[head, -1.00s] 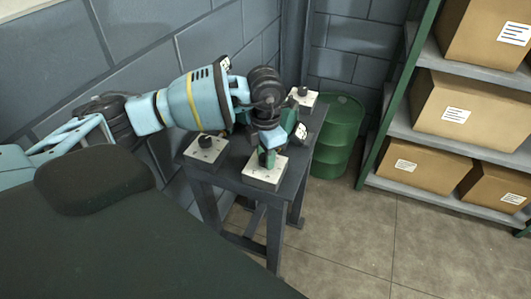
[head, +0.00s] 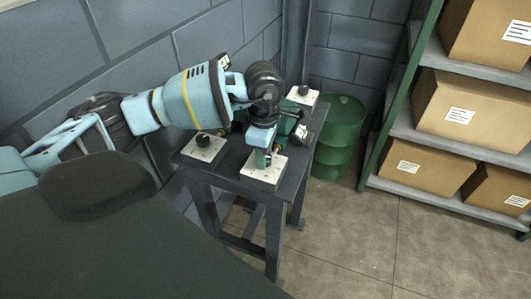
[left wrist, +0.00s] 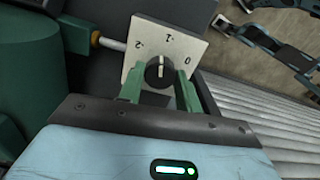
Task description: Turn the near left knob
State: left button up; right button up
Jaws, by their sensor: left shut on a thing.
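In the head view, a white plate with a dark knob (head: 203,139) lies at the table's left. My left gripper (head: 264,157) is at another white plate (head: 258,175), at the table's front edge, to the right of it. In the left wrist view, my left gripper's green fingers (left wrist: 159,85) stand on either side of a round black knob (left wrist: 160,73) and are shut on it. This knob's plate (left wrist: 150,27) bears the marks 0, 1 and 2. The knob's white line points up, close to 1. The arm hides much of the table's middle.
A third white plate (head: 303,95) lies at the table's far corner. A green casing (left wrist: 30,70) stands beside the gripper. A green barrel (head: 340,135) and a shelf with cartons (head: 457,112) are behind. The floor at right is clear.

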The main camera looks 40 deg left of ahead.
pick_arm(q)
jog(key=m+b, duration=0.1)
jog(key=m, duration=0.4)
jog(key=shift+f+m, duration=0.1)
jog(key=shift+m, duration=0.2)
jog(key=m+b, duration=0.2)
jog(key=m, duration=0.2)
jog(key=m+b, duration=0.1)
jog(key=m, duration=0.3)
jog(key=shift+b, duration=0.4)
jog(key=m+b, duration=0.1)
jog(key=m, duration=0.1)
jog(key=shift+m, duration=0.4)
jog(key=m+b, duration=0.2)
jog(key=m, duration=0.1)
jog(key=shift+m, duration=0.3)
jog(key=m+b, duration=0.2)
jog(key=m, duration=0.2)
jog(key=shift+m+b, duration=0.75)
jog(key=shift+m, duration=0.45)
pick_arm(e)
notch_tip(320, 180, down, 11)
jog(key=s+g, duration=0.1)
jog(key=s, duration=0.2)
jog(key=shift+w+a+f, duration=0.1)
